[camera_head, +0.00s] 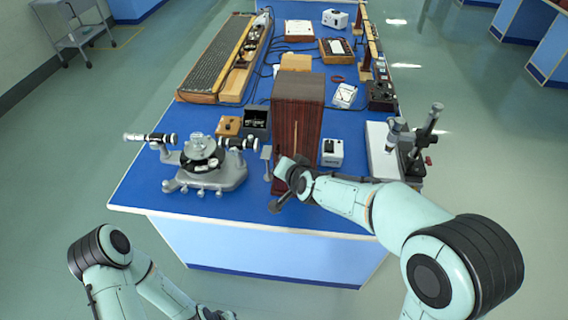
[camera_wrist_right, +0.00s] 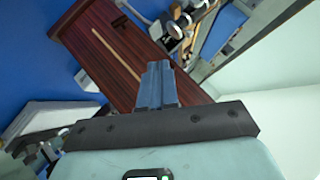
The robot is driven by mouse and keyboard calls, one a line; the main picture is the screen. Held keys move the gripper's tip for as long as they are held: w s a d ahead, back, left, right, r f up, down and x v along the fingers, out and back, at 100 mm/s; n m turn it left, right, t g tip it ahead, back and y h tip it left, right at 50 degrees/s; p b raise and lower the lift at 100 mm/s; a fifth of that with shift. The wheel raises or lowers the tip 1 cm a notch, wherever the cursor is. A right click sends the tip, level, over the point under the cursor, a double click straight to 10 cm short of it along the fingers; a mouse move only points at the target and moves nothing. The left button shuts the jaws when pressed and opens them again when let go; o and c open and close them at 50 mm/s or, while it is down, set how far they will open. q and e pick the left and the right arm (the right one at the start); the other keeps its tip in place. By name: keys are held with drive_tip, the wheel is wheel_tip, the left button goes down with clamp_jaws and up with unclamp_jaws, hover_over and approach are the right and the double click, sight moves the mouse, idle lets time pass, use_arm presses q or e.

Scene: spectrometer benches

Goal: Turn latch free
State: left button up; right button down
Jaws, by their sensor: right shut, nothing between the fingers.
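A tall dark reddish wooden case (camera_head: 298,90) stands near the front edge of the blue bench. A thin pale strip runs up its front; in the right wrist view the case (camera_wrist_right: 125,50) lies aslant behind the fingers. My right gripper (camera_head: 281,168) is at the lower front of the case. In the right wrist view its fingers (camera_wrist_right: 158,75) are together and empty, overlapping the case; contact cannot be told. My left gripper (camera_head: 215,313) is low at the bottom edge, largely cut off, away from the bench.
A grey spectrometer (camera_head: 205,175) with telescopes stands left of the case. Several boxes and cables lie behind. The bench's front left strip is clear.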

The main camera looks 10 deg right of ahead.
use_arm(q)
drive_tip(key=shift+w+r, duration=0.1)
drive_tip(key=shift+w, duration=0.05)
use_arm(e)
drive_tip(key=shift+s+r, duration=0.7)
drive_tip(key=shift+s, duration=0.05)
drive_tip(key=shift+w, duration=0.1)
